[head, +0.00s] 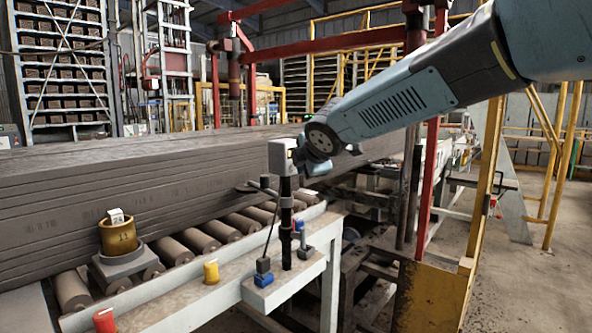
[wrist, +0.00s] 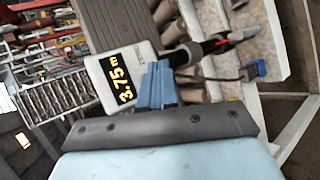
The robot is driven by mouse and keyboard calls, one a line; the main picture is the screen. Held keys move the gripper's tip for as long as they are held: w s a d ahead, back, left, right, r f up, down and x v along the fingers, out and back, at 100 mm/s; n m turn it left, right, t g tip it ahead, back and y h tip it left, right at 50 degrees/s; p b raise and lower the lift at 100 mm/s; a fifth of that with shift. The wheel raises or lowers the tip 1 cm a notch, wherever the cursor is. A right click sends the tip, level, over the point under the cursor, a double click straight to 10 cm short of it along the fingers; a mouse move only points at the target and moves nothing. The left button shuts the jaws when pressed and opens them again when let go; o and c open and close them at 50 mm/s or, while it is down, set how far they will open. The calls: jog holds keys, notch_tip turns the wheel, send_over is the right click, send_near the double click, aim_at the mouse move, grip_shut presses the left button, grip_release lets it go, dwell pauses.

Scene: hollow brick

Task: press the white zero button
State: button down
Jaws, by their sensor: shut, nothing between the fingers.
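A grey-white box (head: 281,156) stands on top of a black pole in the head view. In the wrist view the box (wrist: 118,82) has a dark display with the yellow reading "3.75 m". Small lettering beside the display looks like ZERO. The button itself is not clearly visible; my blue fingers cover part of that side of the box. My gripper (wrist: 156,68) is shut and empty, its fingertips over or right beside the box's edge; I cannot tell whether they touch it. In the head view my gripper (head: 310,168) is just right of the box, partly hidden behind it.
A grey slab stack (head: 130,190) lies behind a row of rollers (head: 200,238). A brass weight (head: 117,236) stands on a small platform at the left. Yellow (head: 211,271), red (head: 104,320) and blue (head: 263,279) pieces stand on the concrete ledge (head: 170,312). Open floor lies at right.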

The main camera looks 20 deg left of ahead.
jog(key=shift+w+a, duration=0.15)
jog(key=shift+a, duration=0.3)
dwell(0.7)
jog(key=shift+d, duration=0.2)
jog(key=shift+s+d, duration=0.35)
jog(key=shift+d, duration=0.25)
jog(key=shift+d, duration=0.1)
jog(key=d, duration=0.1)
jog(key=s+d, duration=0.1)
jog(key=d, duration=0.1)
jog(key=s+d, duration=0.1)
jog(key=shift+d, duration=0.25)
dwell(0.4)
jog(key=shift+w, duration=0.1)
dwell(0.5)
